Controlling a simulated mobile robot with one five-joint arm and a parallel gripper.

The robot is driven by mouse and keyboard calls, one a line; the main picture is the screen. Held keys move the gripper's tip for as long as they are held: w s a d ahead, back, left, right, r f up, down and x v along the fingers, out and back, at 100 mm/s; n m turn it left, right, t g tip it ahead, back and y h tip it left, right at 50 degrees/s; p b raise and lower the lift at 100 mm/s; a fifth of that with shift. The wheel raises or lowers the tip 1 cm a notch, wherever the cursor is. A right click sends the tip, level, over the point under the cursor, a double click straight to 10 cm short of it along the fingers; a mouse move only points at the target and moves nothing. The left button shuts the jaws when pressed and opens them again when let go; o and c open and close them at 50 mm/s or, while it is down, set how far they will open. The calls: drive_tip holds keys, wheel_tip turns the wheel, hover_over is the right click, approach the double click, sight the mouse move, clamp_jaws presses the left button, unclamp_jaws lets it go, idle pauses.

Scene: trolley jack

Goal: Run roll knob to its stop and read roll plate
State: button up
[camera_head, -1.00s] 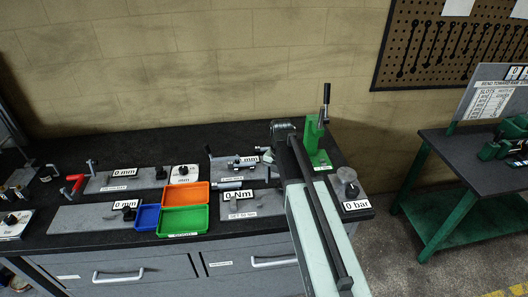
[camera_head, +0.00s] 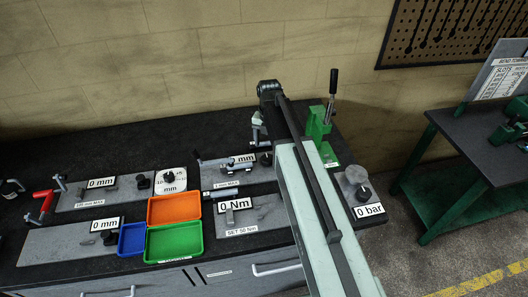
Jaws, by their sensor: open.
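My gripper (camera_head: 257,133) hangs from the end of my arm over the back of the bench, just above the plate marked "mm" with a "1 mm MAX" label (camera_head: 226,185). It looks empty and touches nothing I can make out. A dark knob (camera_head: 266,159) stands at that plate's right end, close right of the gripper. No label that I can read says "roll", so I cannot tell which knob and plate are the roll ones. Other candidates are the "0 mm" plate (camera_head: 101,183) at back left and the front-left "0 mm" plate (camera_head: 60,243) with its black knob (camera_head: 110,238).
An orange tray (camera_head: 174,208), green tray (camera_head: 174,241) and blue tray (camera_head: 132,239) sit mid-bench. A "0 Nm" plate (camera_head: 236,204), a "0 bar" plate (camera_head: 369,211) and a green press (camera_head: 320,128) stand nearby. My arm hides part of the bench.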

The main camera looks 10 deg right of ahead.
sight(267, 158)
wheel_tip(267, 158, down, 8)
drive_tip(key=b, duration=0.8)
drive_tip(key=shift+a, duration=0.1)
drive_tip(key=shift+s+r, duration=0.1)
drive_tip(key=c, duration=1.3)
drive_tip(key=shift+a, duration=0.15)
drive_tip(key=shift+c, duration=0.3)
drive_tip(key=shift+m, duration=0.3)
